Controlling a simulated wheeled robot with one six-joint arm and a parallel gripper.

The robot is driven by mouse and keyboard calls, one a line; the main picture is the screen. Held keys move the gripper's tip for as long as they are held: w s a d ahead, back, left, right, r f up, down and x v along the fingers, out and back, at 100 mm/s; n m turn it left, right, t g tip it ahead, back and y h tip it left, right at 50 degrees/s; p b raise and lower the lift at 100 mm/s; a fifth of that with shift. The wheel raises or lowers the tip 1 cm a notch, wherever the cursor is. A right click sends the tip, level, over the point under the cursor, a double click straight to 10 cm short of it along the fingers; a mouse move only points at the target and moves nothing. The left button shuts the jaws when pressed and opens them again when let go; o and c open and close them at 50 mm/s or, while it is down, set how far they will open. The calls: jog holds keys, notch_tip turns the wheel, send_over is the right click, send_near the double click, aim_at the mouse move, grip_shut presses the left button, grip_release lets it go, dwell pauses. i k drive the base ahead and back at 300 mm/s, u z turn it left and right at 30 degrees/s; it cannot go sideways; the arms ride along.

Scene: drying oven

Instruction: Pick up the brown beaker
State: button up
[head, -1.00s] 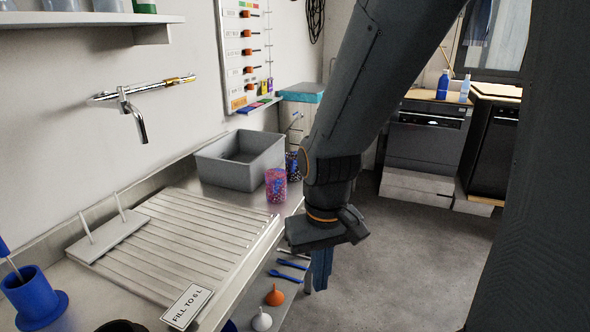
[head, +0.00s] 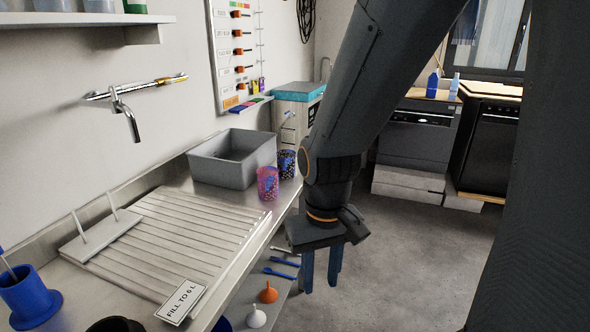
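No beaker that is clearly brown shows in the head view. A dark patterned cup (head: 287,163) stands at the far end of the counter, right of the grey basin. A dark round thing (head: 116,325) is cut off by the bottom edge, and I cannot tell what it is. My gripper (head: 322,280) points down over the floor, right of the counter edge. Its two blue fingers are apart with nothing between them. It is well apart from both dark things.
A pink speckled cup (head: 267,184) stands beside the dark cup. A grey basin (head: 222,172), a ribbed drainboard (head: 170,240) and a blue holder (head: 28,297) occupy the counter. Funnels and blue tools lie on a lower shelf. Open floor (head: 420,270) lies to the right.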

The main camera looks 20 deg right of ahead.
aim_at(286, 159)
jog(key=u, duration=0.05)
jog(key=k, duration=1.25)
jog(key=z, duration=0.55)
jog(key=i, duration=0.7)
jog(key=z, duration=0.75)
jog(key=i, duration=0.8)
jog(key=u, duration=0.65)
jog(key=i, duration=0.75)
jog(key=u, duration=0.6)
